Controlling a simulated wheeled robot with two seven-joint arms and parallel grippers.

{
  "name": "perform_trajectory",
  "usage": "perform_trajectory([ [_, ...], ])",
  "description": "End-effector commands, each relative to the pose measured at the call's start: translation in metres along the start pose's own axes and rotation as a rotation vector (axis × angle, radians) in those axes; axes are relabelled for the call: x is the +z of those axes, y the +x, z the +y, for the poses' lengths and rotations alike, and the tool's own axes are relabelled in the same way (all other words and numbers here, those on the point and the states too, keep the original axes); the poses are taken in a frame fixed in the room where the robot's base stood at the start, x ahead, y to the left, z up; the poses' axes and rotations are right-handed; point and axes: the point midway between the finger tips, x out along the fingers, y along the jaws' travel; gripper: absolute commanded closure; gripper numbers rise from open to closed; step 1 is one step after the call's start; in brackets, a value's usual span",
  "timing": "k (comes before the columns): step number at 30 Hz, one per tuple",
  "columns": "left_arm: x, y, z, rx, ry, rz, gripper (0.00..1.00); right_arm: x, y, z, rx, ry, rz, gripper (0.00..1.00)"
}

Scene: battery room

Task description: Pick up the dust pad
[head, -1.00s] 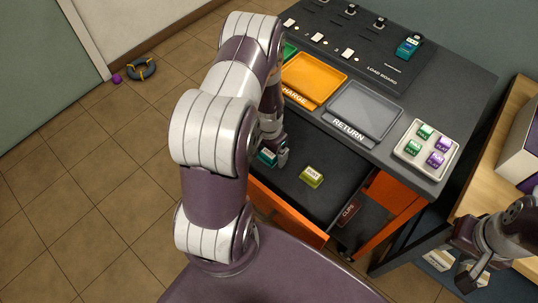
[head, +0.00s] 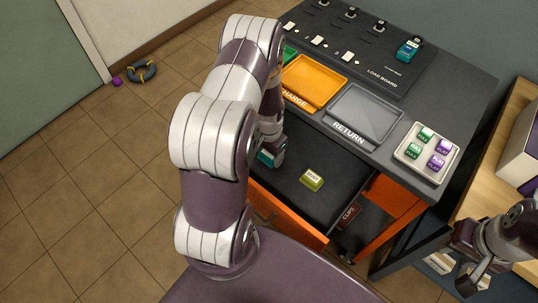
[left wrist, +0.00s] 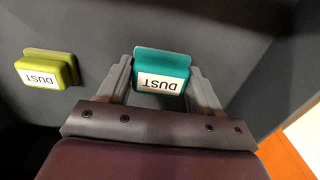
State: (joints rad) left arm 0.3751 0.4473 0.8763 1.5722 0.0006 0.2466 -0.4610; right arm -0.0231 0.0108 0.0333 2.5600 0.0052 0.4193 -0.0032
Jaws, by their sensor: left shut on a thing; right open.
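A teal dust pad (left wrist: 162,72) with a white DUST label sits between the fingers of my left gripper (left wrist: 162,80) in the left wrist view. My left gripper is shut on it, inside the open drawer (head: 270,205). In the head view the teal dust pad (head: 268,157) is partly hidden by my arm. A second dust pad, yellow-green (head: 312,180), lies apart on the drawer floor, and it also shows in the left wrist view (left wrist: 48,70). My right gripper (head: 470,279) is open and empty at the lower right.
Above the drawer, the bench top holds an orange CHARGE tray (head: 314,78), a grey RETURN tray (head: 362,115) and a white tray of labelled blocks (head: 404,160). A wooden table (head: 490,165) stands at right.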

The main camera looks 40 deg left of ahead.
Motion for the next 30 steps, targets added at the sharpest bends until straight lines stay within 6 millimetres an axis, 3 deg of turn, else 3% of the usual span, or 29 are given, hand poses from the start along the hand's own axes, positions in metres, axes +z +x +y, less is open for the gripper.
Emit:
perform_trajectory([
  [4, -0.001, -0.029, 0.0, -0.002, 0.001, 0.004, 0.64, 0.0, -0.002, 0.0, 0.0, 0.0, 0.0, 0.57],
  [18, -0.037, -0.086, 0.097, -0.001, 0.004, 0.002, 0.64, 0.0, 0.001, 0.0, 0.0, 0.0, 0.0, 0.57],
  [23, -0.041, -0.094, 0.108, -0.001, 0.0, 0.001, 0.64, 0.0, 0.001, 0.0, 0.0, 0.0, 0.0, 0.57],
  [30, -0.042, -0.094, 0.109, 0.0, 0.0, 0.001, 0.64, 0.0, 0.001, 0.0, 0.0, 0.0, 0.0, 0.57],
])
